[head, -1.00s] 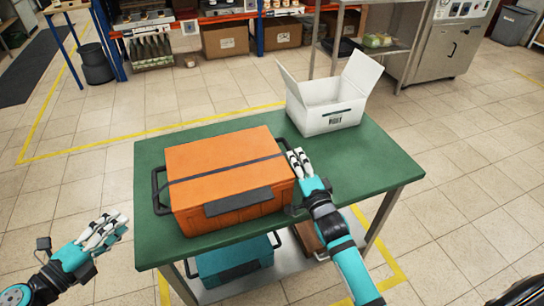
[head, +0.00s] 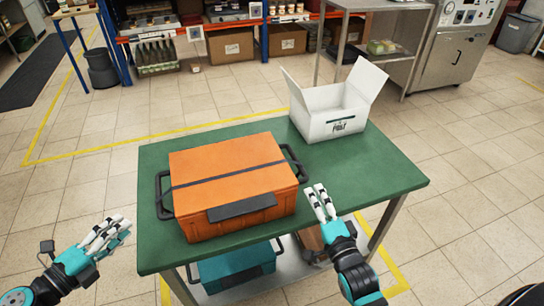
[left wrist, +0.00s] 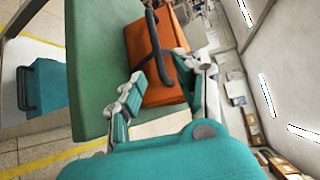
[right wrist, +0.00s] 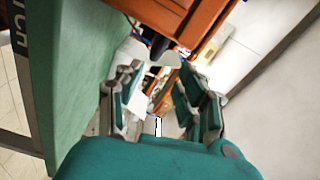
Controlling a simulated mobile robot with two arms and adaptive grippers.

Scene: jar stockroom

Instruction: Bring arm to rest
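My right gripper (head: 320,200) is off the right front of the orange crate, near the table's front edge. In the right wrist view its fingers (right wrist: 160,100) are spread with nothing between them. My left gripper (head: 110,235) is left of the table, over the floor. In the left wrist view its fingers (left wrist: 170,85) are apart and empty, with the crate showing beyond. The orange crate (head: 225,165), with a dark strap and black side handles, sits closed on the green table (head: 380,180).
An open white carton (head: 335,115) stands at the table's back right. A teal crate (head: 237,268) and a brown box (head: 312,240) are on the lower shelf. Shelves with boxes (head: 232,45) line the back. The floor left of the table is clear.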

